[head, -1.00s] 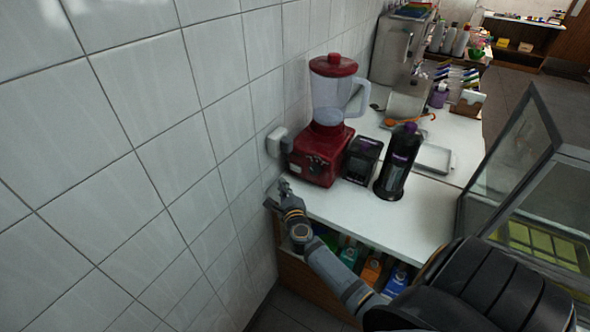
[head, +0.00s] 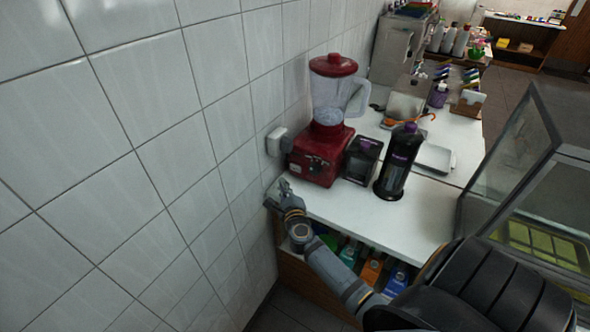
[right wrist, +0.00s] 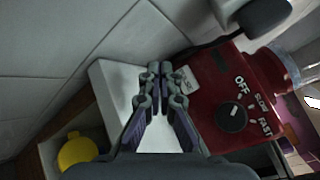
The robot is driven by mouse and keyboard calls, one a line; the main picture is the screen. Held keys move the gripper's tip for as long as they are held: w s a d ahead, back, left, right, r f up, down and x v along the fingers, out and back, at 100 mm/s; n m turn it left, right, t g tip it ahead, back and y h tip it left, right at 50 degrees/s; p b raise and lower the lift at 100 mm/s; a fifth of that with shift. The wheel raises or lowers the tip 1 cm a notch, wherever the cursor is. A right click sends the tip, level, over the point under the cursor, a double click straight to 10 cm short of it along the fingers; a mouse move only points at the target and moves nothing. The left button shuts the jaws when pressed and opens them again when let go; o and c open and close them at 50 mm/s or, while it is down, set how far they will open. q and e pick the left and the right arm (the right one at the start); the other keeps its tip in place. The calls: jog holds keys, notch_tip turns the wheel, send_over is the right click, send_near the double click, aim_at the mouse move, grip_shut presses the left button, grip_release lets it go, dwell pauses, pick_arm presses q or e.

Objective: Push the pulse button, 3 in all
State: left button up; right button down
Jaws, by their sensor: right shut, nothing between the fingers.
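A red blender (head: 316,155) with a clear jug (head: 332,101) and red lid stands on the white counter against the tiled wall. In the right wrist view its red base (right wrist: 213,96) shows a black dial (right wrist: 232,118) with the words OFF, SLOW and FAST around it. My left gripper is not in view.
A small black box (head: 362,160) and a dark bottle (head: 398,163) stand right of the blender. A white wall socket (head: 277,142) is left of it. A glass case (head: 510,150) stands at the right. The counter front (head: 400,222) is clear.

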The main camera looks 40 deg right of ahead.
aim_at(296, 168)
dwell(0.5)
jog(key=d, duration=0.1)
jog(key=w+d+b, duration=0.1)
jog(key=d, duration=0.1)
jog(key=shift+w+d, duration=0.5)
jog(key=shift+d, duration=0.3)
dwell(0.5)
dwell(1.3)
jog(key=shift+w+d, duration=0.15)
jog(key=shift+d, duration=0.25)
